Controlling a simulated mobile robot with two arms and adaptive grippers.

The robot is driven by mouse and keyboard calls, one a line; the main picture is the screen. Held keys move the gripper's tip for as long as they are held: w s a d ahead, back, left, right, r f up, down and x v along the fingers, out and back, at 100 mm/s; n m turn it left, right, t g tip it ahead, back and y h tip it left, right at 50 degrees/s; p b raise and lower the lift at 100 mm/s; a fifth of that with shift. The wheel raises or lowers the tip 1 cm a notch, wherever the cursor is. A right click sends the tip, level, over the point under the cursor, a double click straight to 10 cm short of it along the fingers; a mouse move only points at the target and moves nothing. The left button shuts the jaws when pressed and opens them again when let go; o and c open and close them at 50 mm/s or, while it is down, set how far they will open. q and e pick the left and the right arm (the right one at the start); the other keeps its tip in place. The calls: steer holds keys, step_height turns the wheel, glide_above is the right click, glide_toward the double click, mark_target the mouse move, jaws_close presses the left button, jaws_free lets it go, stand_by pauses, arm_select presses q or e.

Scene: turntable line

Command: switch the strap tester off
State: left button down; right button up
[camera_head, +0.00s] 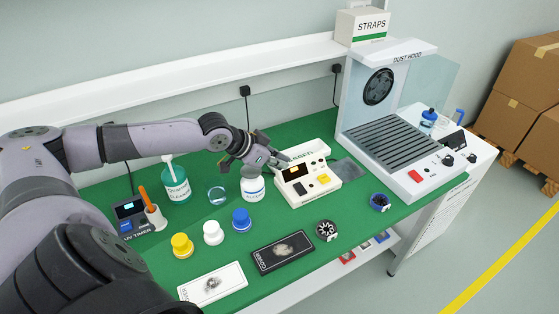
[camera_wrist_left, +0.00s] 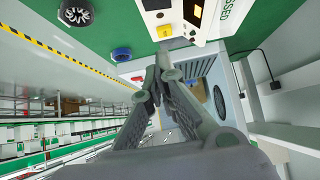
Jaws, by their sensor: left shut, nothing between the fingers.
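The strap tester (camera_head: 308,194) is a white box on the green mat, right of the middle of the bench in the head view. Its dark panel has a lit amber display (camera_head: 295,171). In the left wrist view the gripper (camera_wrist_left: 165,70) points toward the tester (camera_wrist_left: 208,20), whose yellow button (camera_wrist_left: 164,31) and lit display show at the top. Contact cannot be told.
A white bottle (camera_head: 253,188) stands close left of the tester. The dust hood (camera_head: 415,181) stands to the right, with a dark grey pad between. A UV timer, jars, colored caps, cards and watch parts lie on the left and front of the mat.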

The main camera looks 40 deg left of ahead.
arm_select(q)
steer(key=w+d+r+p+v, duration=0.1)
steer(key=d+r+p+v, duration=0.1)
steer(key=v, duration=1)
steer(key=shift+r+p, duration=0.25)
steer(key=shift+p, duration=0.65)
steer(key=shift+s, duration=0.1)
